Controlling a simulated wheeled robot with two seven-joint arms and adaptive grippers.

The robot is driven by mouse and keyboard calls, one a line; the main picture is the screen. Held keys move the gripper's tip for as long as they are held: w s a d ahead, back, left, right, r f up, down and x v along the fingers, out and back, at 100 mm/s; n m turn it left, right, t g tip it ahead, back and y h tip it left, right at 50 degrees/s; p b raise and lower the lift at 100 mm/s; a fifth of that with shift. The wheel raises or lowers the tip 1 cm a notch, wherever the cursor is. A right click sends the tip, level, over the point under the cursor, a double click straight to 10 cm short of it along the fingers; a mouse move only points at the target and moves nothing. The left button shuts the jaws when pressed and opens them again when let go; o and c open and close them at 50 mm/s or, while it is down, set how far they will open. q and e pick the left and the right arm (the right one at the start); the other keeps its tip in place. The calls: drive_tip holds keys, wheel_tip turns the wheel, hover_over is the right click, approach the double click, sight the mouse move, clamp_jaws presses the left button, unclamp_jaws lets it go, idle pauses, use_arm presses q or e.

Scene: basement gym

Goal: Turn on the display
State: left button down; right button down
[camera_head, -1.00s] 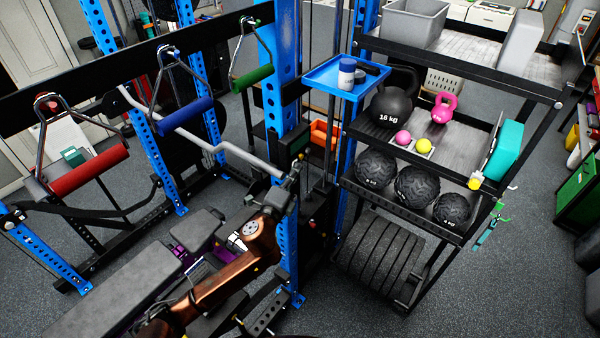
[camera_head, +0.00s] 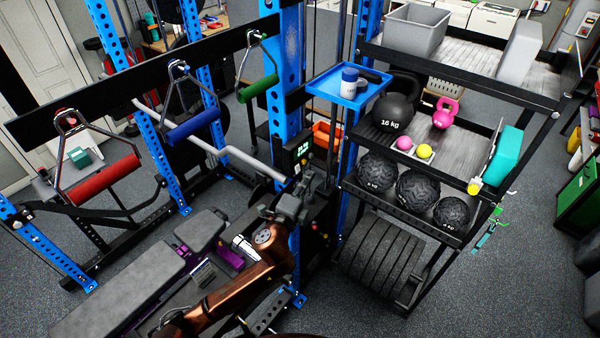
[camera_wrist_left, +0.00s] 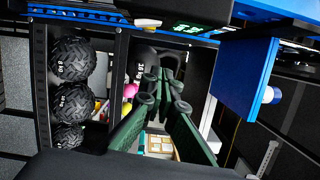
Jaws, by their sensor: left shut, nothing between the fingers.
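The display (camera_head: 302,150) is a small black unit on the blue rack post, with lit green characters on its face. In the left wrist view the display (camera_wrist_left: 190,28) is at the top, its green characters lit and partly cut by the frame edge. My left gripper (camera_head: 302,183) is just below the display in the head view, with a visible gap to its face. In the left wrist view its dark green fingers (camera_wrist_left: 165,75) are together and empty, their tips below the display. My right gripper is not in view.
A blue tray (camera_head: 325,92) with a bottle stands out from the post, right of the display. A grey bar (camera_head: 215,140) and handles hang at the left. A shelf rack (camera_head: 440,215) with balls and kettlebells stands at the right. A bench (camera_head: 125,290) lies below.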

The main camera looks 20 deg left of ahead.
use_arm(q)
drive_tip(key=s+a+b, duration=0.1)
drive_tip(key=s, duration=0.8)
drive_tip(key=shift+s+a+b, duration=0.15)
drive_tip(key=shift+a+b, duration=0.1)
drive_tip(key=shift+b, duration=0.15)
drive_tip(key=shift+r, duration=0.1)
drive_tip(key=shift+d, duration=0.1)
